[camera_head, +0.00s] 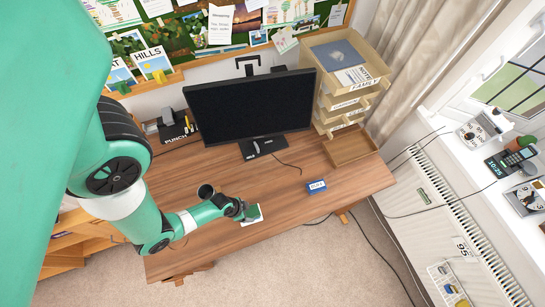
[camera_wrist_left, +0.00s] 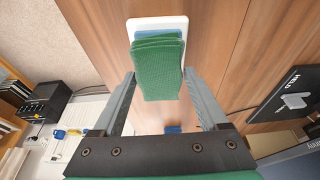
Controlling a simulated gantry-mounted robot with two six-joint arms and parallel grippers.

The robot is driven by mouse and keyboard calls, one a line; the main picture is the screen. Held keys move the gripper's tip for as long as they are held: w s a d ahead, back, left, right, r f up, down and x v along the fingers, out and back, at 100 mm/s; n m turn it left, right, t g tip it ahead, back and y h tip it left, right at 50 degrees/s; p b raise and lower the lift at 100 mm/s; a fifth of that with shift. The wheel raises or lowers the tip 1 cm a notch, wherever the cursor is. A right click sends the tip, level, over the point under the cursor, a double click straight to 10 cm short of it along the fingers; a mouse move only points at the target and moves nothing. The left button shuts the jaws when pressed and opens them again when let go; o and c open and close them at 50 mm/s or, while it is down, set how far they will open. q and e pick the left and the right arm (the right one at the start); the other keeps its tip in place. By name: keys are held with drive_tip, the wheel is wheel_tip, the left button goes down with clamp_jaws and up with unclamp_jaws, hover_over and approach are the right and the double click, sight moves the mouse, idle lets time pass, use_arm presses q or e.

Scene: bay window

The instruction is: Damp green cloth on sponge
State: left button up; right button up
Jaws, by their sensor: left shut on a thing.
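The green cloth (camera_wrist_left: 160,72) is a folded, layered bundle in the left wrist view. My left gripper (camera_head: 241,211) is shut on it, with one finger at each side. In the head view the cloth (camera_head: 253,212) shows at the fingertips, over the desk's front part. A white, round-cornered item with a pale blue-grey top (camera_wrist_left: 157,24) lies behind and under the cloth; it may be the sponge on a dish. Its white edge shows in the head view (camera_head: 251,222). I cannot tell whether cloth and item touch. My right gripper is not in view.
The wooden desk (camera_head: 290,198) is mostly clear. A small blue labelled box (camera_head: 316,186) lies right of the gripper. A black monitor (camera_head: 250,103) stands behind, with a wooden drawer unit (camera_head: 347,75) at back right and a hole punch box (camera_head: 177,128) at back left.

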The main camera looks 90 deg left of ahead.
sight(248, 212)
use_arm(q)
drive_tip(key=shift+f+b, duration=0.5)
drive_tip(key=shift+f, duration=0.05)
idle(1.8)
wheel_tip(248, 212, up, 7)
drive_tip(key=p, duration=0.7)
drive_tip(key=shift+r, duration=0.15)
